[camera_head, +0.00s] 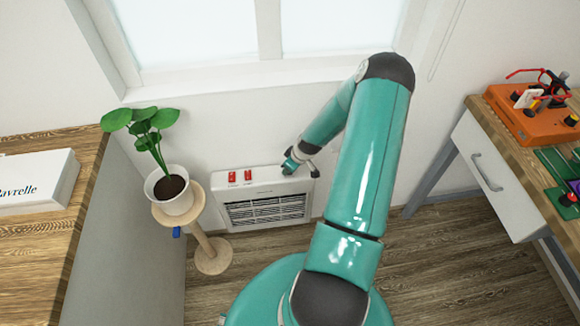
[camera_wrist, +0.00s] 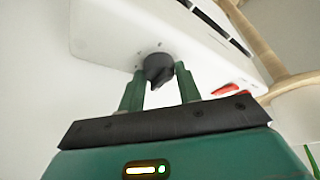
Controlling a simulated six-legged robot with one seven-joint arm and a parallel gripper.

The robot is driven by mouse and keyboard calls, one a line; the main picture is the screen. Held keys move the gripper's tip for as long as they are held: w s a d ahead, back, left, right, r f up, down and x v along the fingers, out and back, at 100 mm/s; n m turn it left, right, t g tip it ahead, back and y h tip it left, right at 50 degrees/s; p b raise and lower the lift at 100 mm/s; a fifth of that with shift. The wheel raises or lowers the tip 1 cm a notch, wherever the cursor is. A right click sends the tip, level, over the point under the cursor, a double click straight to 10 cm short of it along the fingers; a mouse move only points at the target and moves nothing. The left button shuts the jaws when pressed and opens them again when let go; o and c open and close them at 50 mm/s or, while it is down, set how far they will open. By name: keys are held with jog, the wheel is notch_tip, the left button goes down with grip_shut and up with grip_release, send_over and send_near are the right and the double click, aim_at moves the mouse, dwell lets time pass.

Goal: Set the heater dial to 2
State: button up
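The white heater (camera_head: 215,195) stands against the wall under the window, with a dark grille in its front. Its black dial (camera_wrist: 158,68) shows in the wrist view, with small marks beside it on the white panel. The marks are too small to read. My gripper (camera_wrist: 159,80) has its two green fingers apart, one on each side of the dial. I cannot tell whether they touch it. In the head view my gripper (camera_head: 291,163) is at the heater's upper right corner and hides the dial.
Two red switches (camera_head: 240,176) sit on the heater's upper left. A potted plant (camera_head: 173,192) on a wooden stand (camera_head: 212,255) is left of it. A wooden counter (camera_head: 70,225) with a white box (camera_head: 40,180) is further left. A workbench (camera_head: 500,150) with an orange device (camera_head: 530,118) is at right.

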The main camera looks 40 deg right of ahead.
jog(key=shift+m, duration=0.4)
jog(key=m+h, duration=0.2)
jog(key=m, duration=0.2)
jog(key=shift+a, duration=0.2)
jog(key=m+h, duration=0.1)
jog(key=m, duration=0.2)
jog(key=m+g, duration=0.1)
jog(key=m, duration=0.1)
jog(key=shift+w+a+m+h, duration=0.1)
jog(key=shift+a+m+h, duration=0.05)
jog(key=shift+m+h, duration=0.25)
jog(key=m+g, duration=0.1)
jog(key=m, duration=0.1)
jog(key=m+g+h, duration=0.1)
jog(key=m, duration=0.2)
jog(key=shift+w, duration=0.15)
jog(key=m, duration=0.2)
jog(key=m+g, duration=0.1)
jog(key=m, duration=0.1)
jog(key=shift+m+g+h, duration=0.3)
